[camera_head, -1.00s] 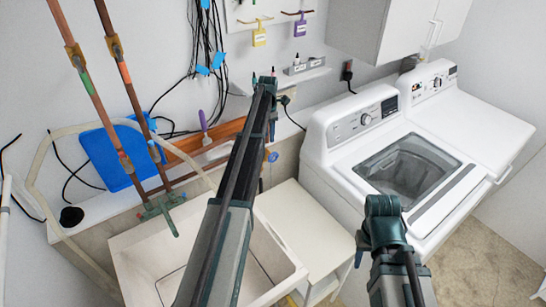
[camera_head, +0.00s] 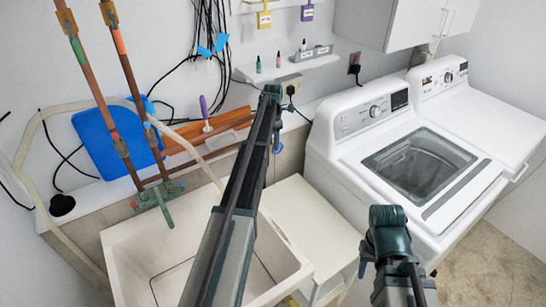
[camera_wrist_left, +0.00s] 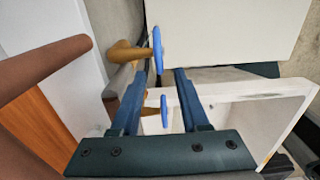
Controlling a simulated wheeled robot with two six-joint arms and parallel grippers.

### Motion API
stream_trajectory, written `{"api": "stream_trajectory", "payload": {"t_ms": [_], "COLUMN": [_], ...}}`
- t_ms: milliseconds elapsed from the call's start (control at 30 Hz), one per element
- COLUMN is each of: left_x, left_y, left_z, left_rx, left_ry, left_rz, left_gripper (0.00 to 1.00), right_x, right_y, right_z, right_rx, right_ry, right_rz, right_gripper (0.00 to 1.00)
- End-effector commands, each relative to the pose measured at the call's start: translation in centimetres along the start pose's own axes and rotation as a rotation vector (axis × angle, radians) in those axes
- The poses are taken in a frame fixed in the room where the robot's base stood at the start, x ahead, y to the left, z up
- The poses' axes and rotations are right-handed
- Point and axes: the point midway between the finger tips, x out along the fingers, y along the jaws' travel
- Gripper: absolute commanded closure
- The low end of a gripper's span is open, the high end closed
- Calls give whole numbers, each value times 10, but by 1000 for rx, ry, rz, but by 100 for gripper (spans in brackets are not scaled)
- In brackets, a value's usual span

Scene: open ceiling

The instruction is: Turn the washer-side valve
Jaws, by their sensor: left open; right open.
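In the left wrist view, two brass valves with blue handles stick out beside the wall. One blue handle (camera_wrist_left: 158,50) is beyond the fingertips, nearer the white side table. The other blue handle (camera_wrist_left: 163,112) appears between the fingers; I cannot tell whether it is touched. My left gripper (camera_wrist_left: 156,82) is open, its dark blue fingers spread, and no held thing shows. In the head view the left arm reaches over the sink to the wall and mostly hides the valves. My right gripper (camera_head: 362,268) is small and mostly hidden below its wrist, in front of the washer.
The white washer (camera_head: 345,145) stands right, with a dryer (camera_head: 475,125) beyond it. A white sink (camera_head: 125,265) and side table (camera_head: 308,225) lie below the left arm. Copper pipes (camera_head: 92,80), a blue panel (camera_head: 100,140) and a ledge of tools line the wall.

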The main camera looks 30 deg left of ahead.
Motion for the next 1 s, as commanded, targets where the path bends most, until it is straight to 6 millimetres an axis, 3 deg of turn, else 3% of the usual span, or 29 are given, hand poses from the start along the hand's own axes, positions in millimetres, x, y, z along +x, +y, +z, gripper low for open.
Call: {"api": "stream_trajectory", "payload": {"t_ms": [33,200,600,667,867,1000], "left_x": [15,34,39,39,39,39], "left_y": [0,0,0,0,0,0], "left_z": [0,0,0,0,0,0], "left_rx": [0,0,0,0,0,0], "left_ry": [0,0,0,0,0,0], "left_rz": [0,0,0,0,0,0], "left_gripper": [55,55,55,62,98,100], "right_x": [15,34,39,39,39,39], "right_y": [-1,-3,-4,-4,-4,-4], "right_z": [-1,-2,-2,-2,-2,-2], "right_rx": [-2,-2,-1,-1,-1,-1], "right_ry": [0,0,0,0,0,0], "right_rz": [0,1,1,1,0,0], "right_gripper": [55,55,55,55,55,55]}}
